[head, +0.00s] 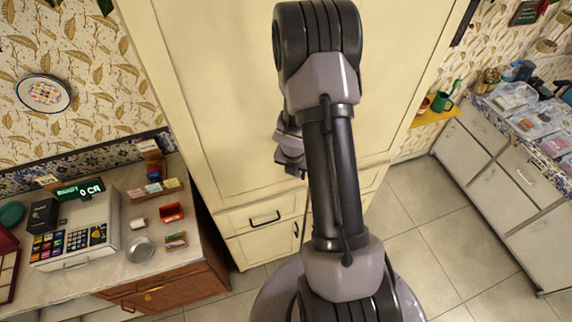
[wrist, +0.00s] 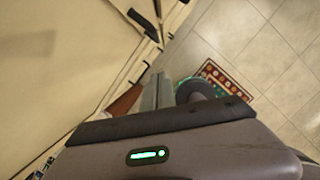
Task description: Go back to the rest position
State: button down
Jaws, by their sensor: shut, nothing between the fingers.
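My gripper (wrist: 163,84) shows in the wrist view beyond its grey housing with a green light. Its fingers are shut and hold nothing. In the head view my arm rises from the bottom middle and bends over at the top. The wrist end hangs at the left of the arm, in front of the tall cream cabinet (head: 215,120), partly hidden by the arm. I see no samovar or teapot in either view.
A counter (head: 105,277) at left bears a cash register (head: 75,238), a round metal tin (head: 140,248) and small boxes. Another counter (head: 495,185) stands at right with clear plastic containers (head: 512,97). Tiled floor (head: 440,235) lies open between the cabinet and right counter.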

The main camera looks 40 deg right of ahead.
jog(key=s+a+f+m+t+y+b, duration=0.1)
jog(key=s+a+f+m+b, duration=0.2)
jog(key=a+m+b, duration=0.6)
jog(key=s+a+f+m+t+y+b, duration=0.2)
jog(key=s+a+f+m+b, duration=0.2)
jog(key=b, duration=1.7)
jog(key=s+a+f+m+t+y+b, duration=0.1)
jog(key=s+a+f+m+b, duration=0.2)
jog(key=s+a+m+b, duration=0.5)
jog(key=a+m+b, duration=0.7)
jog(key=shift+s+f+m, duration=0.3)
jog(key=shift+s+f, duration=0.05)
jog(key=shift+s, duration=0.05)
